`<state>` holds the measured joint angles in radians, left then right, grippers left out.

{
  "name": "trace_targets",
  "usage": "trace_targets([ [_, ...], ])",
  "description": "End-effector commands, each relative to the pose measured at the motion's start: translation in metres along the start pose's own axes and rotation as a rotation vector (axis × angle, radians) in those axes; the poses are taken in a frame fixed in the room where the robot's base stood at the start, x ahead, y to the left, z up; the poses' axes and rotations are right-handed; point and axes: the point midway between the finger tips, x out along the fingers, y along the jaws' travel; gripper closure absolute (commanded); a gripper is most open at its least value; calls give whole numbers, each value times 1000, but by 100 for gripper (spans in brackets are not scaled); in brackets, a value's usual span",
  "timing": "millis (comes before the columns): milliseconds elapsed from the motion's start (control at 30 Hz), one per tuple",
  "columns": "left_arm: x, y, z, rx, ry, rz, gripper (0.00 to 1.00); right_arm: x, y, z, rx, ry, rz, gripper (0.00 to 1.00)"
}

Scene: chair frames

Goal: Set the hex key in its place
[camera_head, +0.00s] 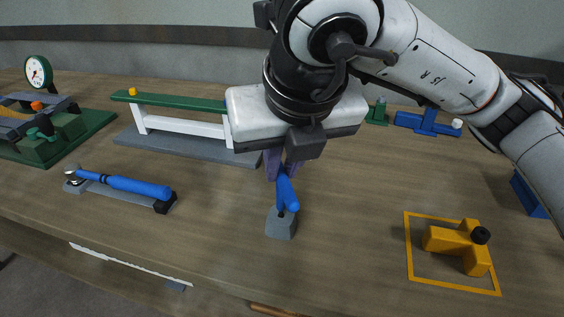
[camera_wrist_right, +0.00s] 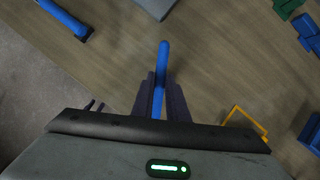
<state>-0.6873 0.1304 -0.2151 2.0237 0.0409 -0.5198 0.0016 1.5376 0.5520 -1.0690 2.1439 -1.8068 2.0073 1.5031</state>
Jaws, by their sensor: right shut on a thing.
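My right gripper (camera_head: 284,172) is shut on a blue hex key (camera_head: 287,194), whose lower end is just at the top of a small grey block (camera_head: 281,226) on the table. I cannot tell whether the key touches the block or is in it. In the wrist view the key (camera_wrist_right: 163,58) sticks out between the two purple fingers of the gripper (camera_wrist_right: 160,92). The upper part of the key is hidden by the gripper in the head view. My left gripper is not in view.
A blue-handled tool (camera_head: 130,186) lies on a grey holder at the left. A green-topped white frame (camera_head: 185,129) stands behind it. An orange block (camera_head: 462,246) sits in a yellow outline at the right. The table between the grey block and that outline is clear.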

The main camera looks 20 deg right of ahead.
Motion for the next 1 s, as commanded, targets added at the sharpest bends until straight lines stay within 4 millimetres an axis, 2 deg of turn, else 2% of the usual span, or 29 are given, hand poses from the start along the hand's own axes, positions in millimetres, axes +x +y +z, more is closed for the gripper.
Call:
trace_targets([
  [567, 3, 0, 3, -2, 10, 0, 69, 6, 0, -3, 0, 0, 0, 100],
  [600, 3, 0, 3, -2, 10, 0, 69, 6, 0, -3, 0, 0, 0, 82],
  [700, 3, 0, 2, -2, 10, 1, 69, 6, 0, -3, 0, 0, 0, 65],
  [1000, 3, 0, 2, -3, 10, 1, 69, 6, 0, -3, 0, 1, 0, 65],
])
